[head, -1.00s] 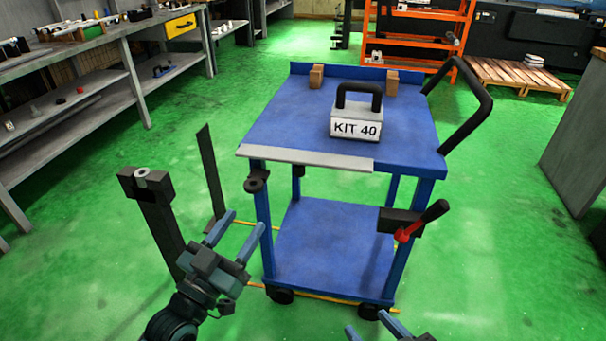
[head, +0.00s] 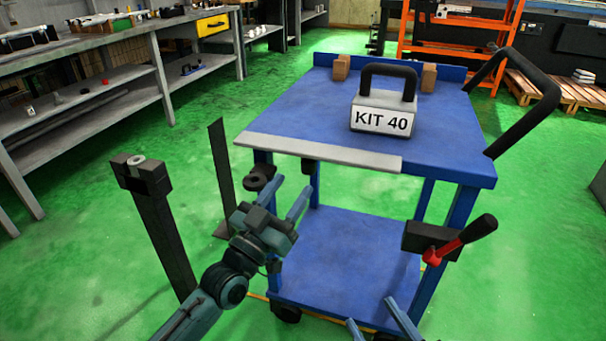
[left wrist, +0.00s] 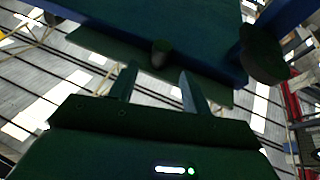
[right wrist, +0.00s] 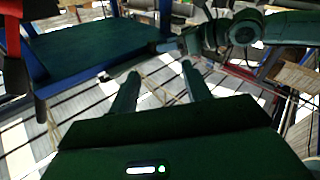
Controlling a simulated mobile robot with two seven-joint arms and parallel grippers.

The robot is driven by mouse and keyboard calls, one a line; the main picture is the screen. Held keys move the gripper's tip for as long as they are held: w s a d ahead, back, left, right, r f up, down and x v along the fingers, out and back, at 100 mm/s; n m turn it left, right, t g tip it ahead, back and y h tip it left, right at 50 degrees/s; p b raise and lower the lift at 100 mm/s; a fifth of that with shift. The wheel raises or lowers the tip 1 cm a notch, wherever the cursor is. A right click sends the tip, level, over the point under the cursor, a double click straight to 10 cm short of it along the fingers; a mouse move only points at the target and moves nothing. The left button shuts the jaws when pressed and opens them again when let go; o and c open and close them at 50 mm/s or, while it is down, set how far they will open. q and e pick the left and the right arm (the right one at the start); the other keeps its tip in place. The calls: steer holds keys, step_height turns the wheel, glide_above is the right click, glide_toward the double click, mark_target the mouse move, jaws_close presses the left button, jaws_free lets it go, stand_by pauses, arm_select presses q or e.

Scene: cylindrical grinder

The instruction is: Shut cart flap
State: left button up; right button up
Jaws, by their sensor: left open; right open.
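The blue cart (head: 295,105) stands before me. A light grey strip, which appears to be the flap (head: 320,151), sticks out level along the top's front edge. A dark knob (head: 308,166) sits under it; the left wrist view shows a knob (left wrist: 162,52) on the underside of a plate. My left gripper (head: 292,184) is open and empty, below the flap near the left front leg, fingers pointing toward the cart. My right gripper (head: 372,314) is open and empty, low before the lower shelf; only its fingers show in the head view.
A KIT 40 box (head: 383,118) and wooden blocks sit on the cart top. A bracket with a red-and-black lever (head: 465,240) is on the right front leg. A round dark part (head: 260,176) is at the left front leg. Dark posts (head: 160,225) stand left.

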mark_target(305, 168)
arm_select(q)
steer(key=x, duration=0.5)
steer(key=shift+w+d+b, duration=0.15)
steer(key=shift+b, duration=0.2)
steer(key=shift+c, duration=0.6)
